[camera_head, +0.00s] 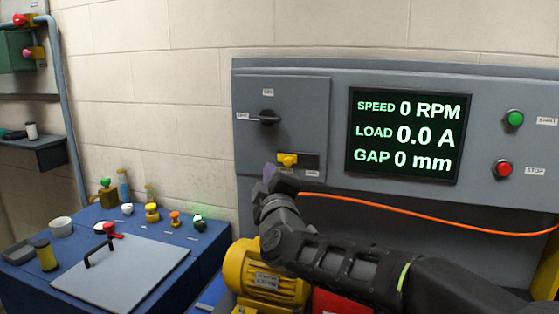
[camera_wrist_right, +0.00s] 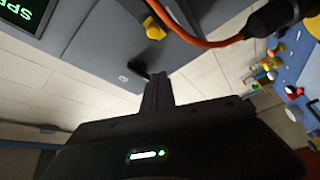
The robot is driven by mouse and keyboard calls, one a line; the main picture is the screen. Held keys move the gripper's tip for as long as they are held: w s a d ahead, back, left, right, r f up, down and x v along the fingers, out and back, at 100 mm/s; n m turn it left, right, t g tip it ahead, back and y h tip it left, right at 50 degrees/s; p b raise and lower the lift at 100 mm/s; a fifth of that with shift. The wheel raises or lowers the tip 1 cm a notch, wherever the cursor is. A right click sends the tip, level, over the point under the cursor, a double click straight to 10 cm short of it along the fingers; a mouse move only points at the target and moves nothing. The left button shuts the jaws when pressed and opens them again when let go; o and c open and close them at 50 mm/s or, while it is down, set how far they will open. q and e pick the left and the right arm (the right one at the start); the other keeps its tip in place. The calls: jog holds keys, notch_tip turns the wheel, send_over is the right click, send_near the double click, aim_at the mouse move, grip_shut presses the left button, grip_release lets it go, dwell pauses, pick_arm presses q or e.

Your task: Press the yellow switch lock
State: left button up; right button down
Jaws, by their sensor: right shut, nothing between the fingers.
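The yellow switch lock (camera_head: 287,160) sits on a dark plate low on the left part of the grey control panel. It also shows in the wrist view (camera_wrist_right: 154,28), at the top. My right gripper (camera_head: 272,173) is just below and left of the lock in the head view, partly hidden by its own wrist. In the wrist view the fingers (camera_wrist_right: 157,92) are together and empty, pointing toward the panel, apart from the lock in the picture. I cannot tell whether the fingertips touch the panel. My left gripper does not show.
A black rotary knob (camera_head: 268,118) sits above the lock. An orange cable (camera_head: 420,219) runs right from beside the lock. A yellow motor (camera_head: 262,277) stands below my right arm. Green (camera_head: 514,118) and red (camera_head: 502,168) buttons are far right. A blue bench (camera_head: 202,240) with small items is left.

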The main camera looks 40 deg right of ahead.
aim_at(281, 162)
jog(key=w+d+p, duration=0.2)
jog(key=w+d, duration=0.4)
jog(key=d, duration=0.1)
jog(key=shift+w, duration=0.3)
jog(key=shift+s+d+f, duration=0.2)
jog(key=shift+s, duration=0.1)
jog(key=s+d+b, duration=0.1)
jog(key=s, duration=0.1)
jog(key=s+d+b, duration=0.2)
jog(key=shift+s+d+b, duration=0.2)
jog(key=shift+s+b, duration=0.1)
jog(key=shift+s, duration=0.1)
